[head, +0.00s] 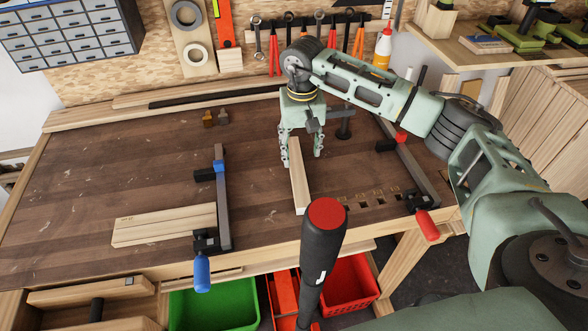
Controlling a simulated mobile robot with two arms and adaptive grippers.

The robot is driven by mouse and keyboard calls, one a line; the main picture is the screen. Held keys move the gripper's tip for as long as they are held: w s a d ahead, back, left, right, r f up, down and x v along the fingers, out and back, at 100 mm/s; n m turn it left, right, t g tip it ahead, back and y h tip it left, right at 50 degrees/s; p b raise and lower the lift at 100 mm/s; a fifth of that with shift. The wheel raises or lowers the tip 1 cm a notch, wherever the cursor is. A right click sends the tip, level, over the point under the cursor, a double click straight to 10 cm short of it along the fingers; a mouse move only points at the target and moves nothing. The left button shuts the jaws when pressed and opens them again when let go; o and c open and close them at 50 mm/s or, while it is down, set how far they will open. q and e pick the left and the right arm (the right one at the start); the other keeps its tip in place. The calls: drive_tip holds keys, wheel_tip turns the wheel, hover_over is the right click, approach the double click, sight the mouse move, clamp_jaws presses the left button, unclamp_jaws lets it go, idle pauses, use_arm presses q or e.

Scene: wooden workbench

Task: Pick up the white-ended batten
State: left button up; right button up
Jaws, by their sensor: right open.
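A pale wooden batten (299,182) lies on the brown workbench top, running from between my right gripper's fingers toward the front edge. Its near end looks pale; I cannot tell clearly whether it is painted white. My right gripper (302,158) points down over the far part of the batten, fingers spread, one on each side. The batten is closer to the left finger, with a gap to the right finger. I cannot tell whether the left finger touches it. My left gripper is not in view.
A blue-handled clamp (222,205) holds pale boards (165,225) at left. A red-handled clamp (411,175) stands at right. A thick black handle with a red cap (326,213) rises in front, close to the batten's near end. The bench (90,180) is clear at left.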

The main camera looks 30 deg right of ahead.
sight(297, 168)
drive_tip(key=f, duration=0.2)
drive_tip(key=f+p, duration=0.1)
drive_tip(key=a+f+p, duration=0.1)
drive_tip(key=f, duration=0.1)
drive_tip(key=shift+f, duration=0.3)
drive_tip(key=shift+f+p, duration=0.3)
drive_tip(key=shift+f, duration=0.15)
drive_tip(key=shift+c, duration=0.2)
drive_tip(key=c, duration=0.4)
clamp_jaws()
